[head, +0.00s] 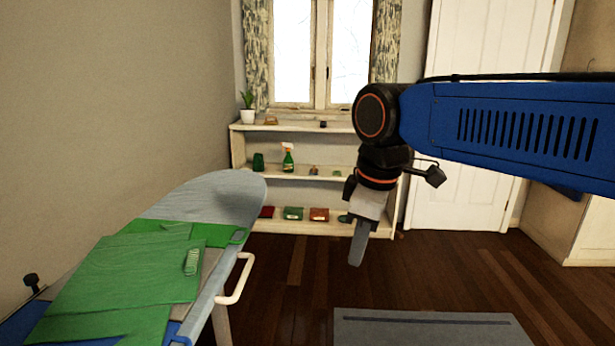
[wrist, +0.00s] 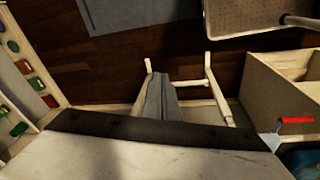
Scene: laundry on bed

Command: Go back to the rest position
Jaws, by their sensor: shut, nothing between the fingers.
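My gripper (head: 357,255) hangs below my blue arm in the middle right of the head view, pointing down. Its grey fingers are together, with nothing between them. In the wrist view, the closed grey fingers (wrist: 154,98) reach away above the pale gripper body and its dark edge. The gripper is in free air, to the right of the ironing board (head: 225,190) and apart from it. A green cloth (head: 130,270) lies spread over the board.
A low white shelf (head: 315,183) with small items stands under the window. A grey rug (head: 425,328) lies on the dark wooden floor. A white door (head: 455,190) is behind my arm. The wrist view shows a pale cabinet (wrist: 265,85) and a red-handled tool (wrist: 298,120) at right.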

